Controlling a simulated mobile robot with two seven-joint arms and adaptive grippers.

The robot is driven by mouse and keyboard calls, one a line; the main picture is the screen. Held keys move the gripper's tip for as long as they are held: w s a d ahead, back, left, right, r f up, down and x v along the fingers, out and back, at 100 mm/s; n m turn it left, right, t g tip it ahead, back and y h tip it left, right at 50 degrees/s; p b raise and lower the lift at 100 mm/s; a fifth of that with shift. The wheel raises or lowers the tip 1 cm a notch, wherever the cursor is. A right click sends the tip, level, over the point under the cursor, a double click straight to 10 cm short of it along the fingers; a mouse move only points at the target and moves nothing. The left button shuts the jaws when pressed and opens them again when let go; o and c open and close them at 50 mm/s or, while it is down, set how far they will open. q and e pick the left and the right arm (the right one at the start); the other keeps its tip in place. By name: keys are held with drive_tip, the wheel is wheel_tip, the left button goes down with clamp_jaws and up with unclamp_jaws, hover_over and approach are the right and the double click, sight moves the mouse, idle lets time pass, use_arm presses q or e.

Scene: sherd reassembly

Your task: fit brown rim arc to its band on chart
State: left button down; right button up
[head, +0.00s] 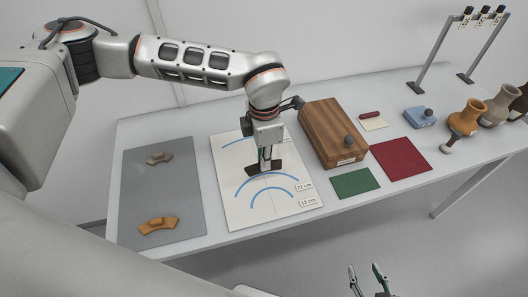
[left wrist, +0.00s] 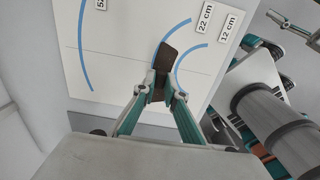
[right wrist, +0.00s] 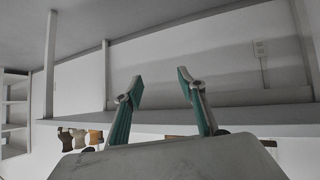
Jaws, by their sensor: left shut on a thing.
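The dark brown rim arc (head: 279,166) is held in my left gripper (head: 265,165) over the white chart (head: 237,212). In the left wrist view the brown rim arc (left wrist: 167,55) lies across the blue 22 cm band (left wrist: 185,30), covering its middle, beside the smaller 12 cm band (left wrist: 182,62). My left gripper (left wrist: 159,92) is shut on it. I cannot tell whether the arc touches the chart. My right gripper (head: 369,281) is open and empty, away from the table's front edge; it also shows open in the right wrist view (right wrist: 165,92).
A grey mat (head: 190,190) with orange-brown sherds (head: 158,224) lies left of the chart. A wooden box (head: 330,125), green mat (head: 355,183) and red mat (head: 402,160) lie to its right. Several vases (head: 468,117) stand at far right.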

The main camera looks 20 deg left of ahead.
use_arm(q)
drive_tip(key=shift+f+b, duration=1.3)
drive_tip(key=shift+f, duration=1.05)
use_arm(e)
drive_tip(key=shift+w+d+f, duration=0.35)
drive_tip(key=shift+w+f, duration=0.1)
drive_tip(key=shift+f, duration=0.1)
drive_tip(key=shift+f, duration=0.1)
drive_tip(key=shift+s+a+f, duration=0.1)
drive_tip(key=shift+s, duration=0.05)
drive_tip(key=shift+s, duration=0.15)
drive_tip(key=shift+r, duration=0.25)
use_arm(q)
drive_tip(key=shift+p, duration=0.35)
use_arm(e)
drive_tip(key=shift+w+r, duration=0.25)
drive_tip(key=shift+w, duration=0.1)
use_arm(q)
drive_tip(key=shift+f, duration=0.1)
use_arm(e)
drive_tip(key=shift+r, duration=0.15)
